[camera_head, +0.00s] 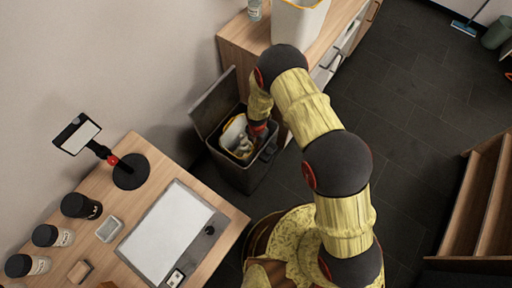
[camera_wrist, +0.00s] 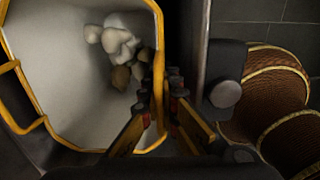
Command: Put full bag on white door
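The bag (camera_wrist: 60,75) is white with a yellow rim and holds pale lumps and brownish pieces. It sits inside a dark bin (camera_head: 242,178) whose lid (camera_head: 213,102) stands open; in the head view, part of the bag (camera_head: 232,134) shows beside my gripper. My gripper (camera_head: 258,128) reaches down into the bin at the bag's right side. In the wrist view, my gripper's fingers (camera_wrist: 161,92) stand apart on either side of the bag's yellow rim, with a narrow gap between them. Contact is unclear. White fronts (camera_head: 324,72) show on the wooden cabinet; I cannot tell which is the white door.
The wooden cabinet (camera_head: 245,42) stands just behind the bin, with a white container (camera_head: 300,18) on top. A wooden table (camera_head: 222,200) with jars and a tablet is at the lower left. Wooden shelving (camera_head: 478,200) is at right. Dark floor between is clear.

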